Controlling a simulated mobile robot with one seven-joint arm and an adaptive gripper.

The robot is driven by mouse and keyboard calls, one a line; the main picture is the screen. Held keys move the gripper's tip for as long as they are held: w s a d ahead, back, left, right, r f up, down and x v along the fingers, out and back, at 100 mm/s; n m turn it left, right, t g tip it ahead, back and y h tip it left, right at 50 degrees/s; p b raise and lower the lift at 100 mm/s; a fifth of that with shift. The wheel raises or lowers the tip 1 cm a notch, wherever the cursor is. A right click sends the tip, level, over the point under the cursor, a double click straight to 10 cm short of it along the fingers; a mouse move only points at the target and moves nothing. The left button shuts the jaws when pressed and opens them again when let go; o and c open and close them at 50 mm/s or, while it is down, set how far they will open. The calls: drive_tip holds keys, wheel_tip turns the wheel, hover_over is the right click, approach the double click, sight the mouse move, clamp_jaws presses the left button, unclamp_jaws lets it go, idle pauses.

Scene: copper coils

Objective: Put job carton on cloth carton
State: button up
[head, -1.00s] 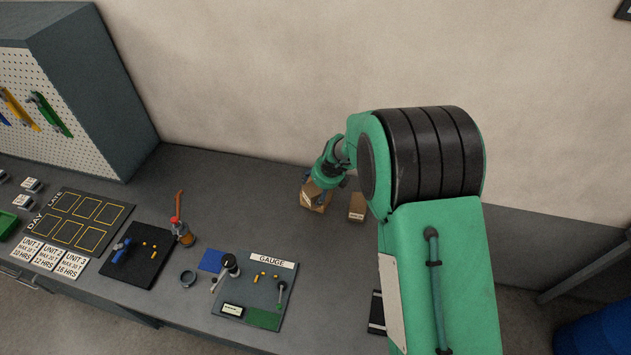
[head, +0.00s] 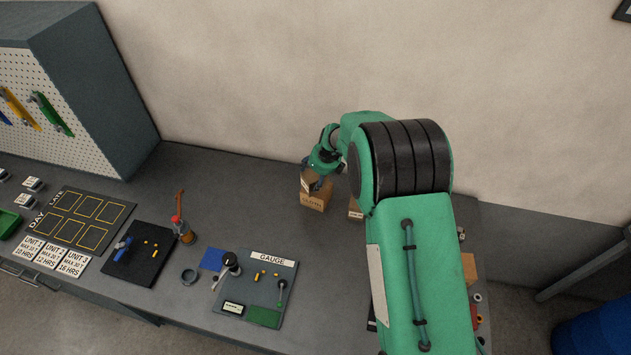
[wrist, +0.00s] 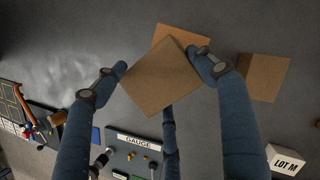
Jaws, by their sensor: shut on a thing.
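My gripper (wrist: 163,65) is shut on a small brown carton (wrist: 158,76), taken to be the job carton, with its top turned toward the wrist camera. In the head view this held carton (head: 307,183) is partly hidden by my wrist. The cloth carton (head: 314,202), a larger brown box with dark lettering, stands on the bench just below it. In the wrist view the cloth carton (wrist: 180,36) shows behind the held one, which covers most of it at a different angle. I cannot tell whether the two touch.
Another brown carton (head: 354,209) stands to the right, partly behind my arm; it also shows in the wrist view (wrist: 264,78). A white LOT M box (wrist: 287,160) is at lower right. The gauge board (head: 262,285) lies nearer the front. The bench left of the cloth carton is clear.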

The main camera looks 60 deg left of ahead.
drive_tip(key=shift+f+p, duration=0.4)
drive_tip(key=shift+f, duration=1.3)
drive_tip(key=o, duration=1.3)
drive_tip(key=shift+f, duration=0.1)
drive_tip(key=shift+d+r, duration=0.1)
drive_tip(key=shift+r, duration=0.15)
drive_tip(key=shift+b+v, duration=0.85)
drive_tip(key=shift+v, duration=4.95)
drive_tip(key=shift+r, duration=0.1)
